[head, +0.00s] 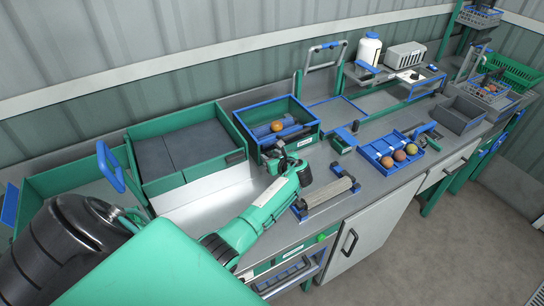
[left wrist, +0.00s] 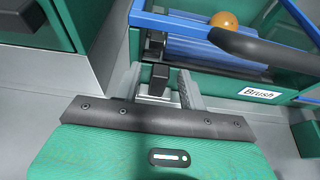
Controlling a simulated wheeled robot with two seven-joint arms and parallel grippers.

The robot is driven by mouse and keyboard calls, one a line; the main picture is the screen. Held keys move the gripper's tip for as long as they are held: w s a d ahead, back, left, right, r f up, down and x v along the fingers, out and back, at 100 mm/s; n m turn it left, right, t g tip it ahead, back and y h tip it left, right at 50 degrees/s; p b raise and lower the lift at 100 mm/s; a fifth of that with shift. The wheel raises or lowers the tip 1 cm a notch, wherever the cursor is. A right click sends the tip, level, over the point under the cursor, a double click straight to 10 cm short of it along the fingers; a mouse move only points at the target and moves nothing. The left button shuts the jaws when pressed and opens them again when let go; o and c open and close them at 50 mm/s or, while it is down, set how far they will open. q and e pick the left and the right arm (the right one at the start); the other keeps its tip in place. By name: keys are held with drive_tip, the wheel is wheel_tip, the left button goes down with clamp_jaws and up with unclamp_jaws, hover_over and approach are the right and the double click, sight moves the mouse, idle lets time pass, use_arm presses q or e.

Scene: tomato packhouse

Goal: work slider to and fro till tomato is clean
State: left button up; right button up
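The brush box (head: 311,131) is a green box with a blue rim, standing at the back of the bench. An orange tomato (head: 277,126) rests on the blue rollers inside it and shows in the left wrist view (left wrist: 226,20) too. My left gripper (head: 281,150) is at the box's near side. In the left wrist view its two fingers (left wrist: 160,86) stand on either side of a small black knob (left wrist: 159,75) on a metal base, apparently the slider. Gaps show between knob and fingers, so the gripper looks open. My right gripper is not in view.
A "Brush" label (left wrist: 259,92) marks the box front. A dark bar (left wrist: 262,45) crosses the box. Right of my gripper are a grey roller (head: 328,192) on blue brackets and a blue tray (head: 419,157) with several tomatoes. A green tray (head: 177,183) with grey panels stands left.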

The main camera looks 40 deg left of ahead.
use_arm(q)
drive_tip(key=shift+d, duration=0.1)
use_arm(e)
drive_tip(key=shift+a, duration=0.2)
use_arm(q)
drive_tip(key=shift+d+r, duration=0.1)
drive_tip(key=shift+d, duration=0.05)
drive_tip(key=shift+s+d+r, duration=0.1)
drive_tip(key=shift+s+d, duration=0.05)
drive_tip(key=shift+d, duration=0.2)
drive_tip(key=b+v, duration=0.3)
drive_tip(key=v, duration=0.9)
drive_tip(key=shift+s+d+r, duration=0.2)
drive_tip(key=shift+s, duration=0.05)
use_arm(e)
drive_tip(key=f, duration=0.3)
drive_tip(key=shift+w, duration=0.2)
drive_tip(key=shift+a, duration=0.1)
